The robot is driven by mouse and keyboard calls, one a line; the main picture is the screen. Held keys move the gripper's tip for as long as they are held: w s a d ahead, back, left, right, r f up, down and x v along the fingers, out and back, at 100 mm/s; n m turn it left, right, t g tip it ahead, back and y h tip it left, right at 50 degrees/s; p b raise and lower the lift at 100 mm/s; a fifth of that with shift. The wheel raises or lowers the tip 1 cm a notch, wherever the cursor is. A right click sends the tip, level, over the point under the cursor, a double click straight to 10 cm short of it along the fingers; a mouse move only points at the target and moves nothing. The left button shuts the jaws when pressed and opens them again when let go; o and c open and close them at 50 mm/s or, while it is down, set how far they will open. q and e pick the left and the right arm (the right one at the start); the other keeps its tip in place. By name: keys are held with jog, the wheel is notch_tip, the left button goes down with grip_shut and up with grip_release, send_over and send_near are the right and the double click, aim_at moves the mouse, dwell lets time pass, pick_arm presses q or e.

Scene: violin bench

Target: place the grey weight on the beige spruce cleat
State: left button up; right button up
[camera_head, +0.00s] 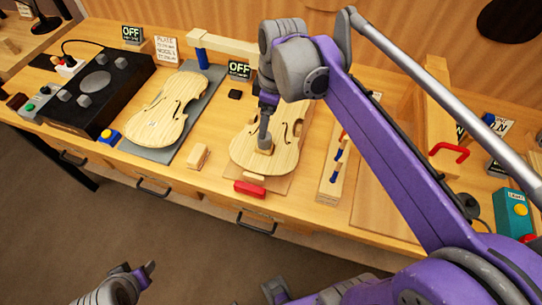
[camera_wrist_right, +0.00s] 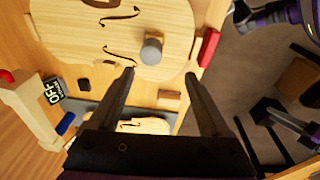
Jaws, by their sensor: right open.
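The grey weight (camera_wrist_right: 151,52) is a short cylinder over the pale violin plate (camera_wrist_right: 85,30). In the head view it shows under my right gripper (camera_head: 267,106), partly merged with the fingers. A small beige block, apparently the spruce cleat (camera_head: 261,151), lies on the violin plate (camera_head: 285,158) at the weight's foot. The weight seems to stand on it, but exact contact is hard to tell. In the right wrist view my right gripper (camera_wrist_right: 157,76) is open and empty, its fingertips short of the weight. My left gripper (camera_head: 137,270) is open and empty, low over the floor.
A loose beige block (camera_head: 198,156) lies between the two plates. A second violin plate (camera_head: 166,108) lies on a grey mat (camera_head: 186,125) to the left. A red block (camera_head: 249,189) sits at the bench's front edge. A wooden holder with blue tools (camera_head: 332,178) stands right.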

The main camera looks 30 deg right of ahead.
jog(key=s+a+f+m+t, duration=0.1)
jog(key=s+a+f+m, duration=0.1)
jog(key=s+f+m, duration=0.1)
jog(key=s+a+f+m+t, duration=0.1)
jog(key=s+a+f+m, duration=0.1)
jog(key=s+f, duration=0.3)
jog(key=s+a+f+m+t, duration=0.2)
jog(key=s+f+m, duration=0.1)
jog(key=s+f, duration=0.2)
jog(key=shift+s+a+f+m+h, duration=0.1)
jog(key=shift+f+m+h, duration=0.1)
jog(key=shift+f, duration=0.15)
jog(key=shift+a+f+m+h, duration=0.1)
jog(key=shift+f+h, duration=0.1)
jog(key=shift+f, duration=0.1)
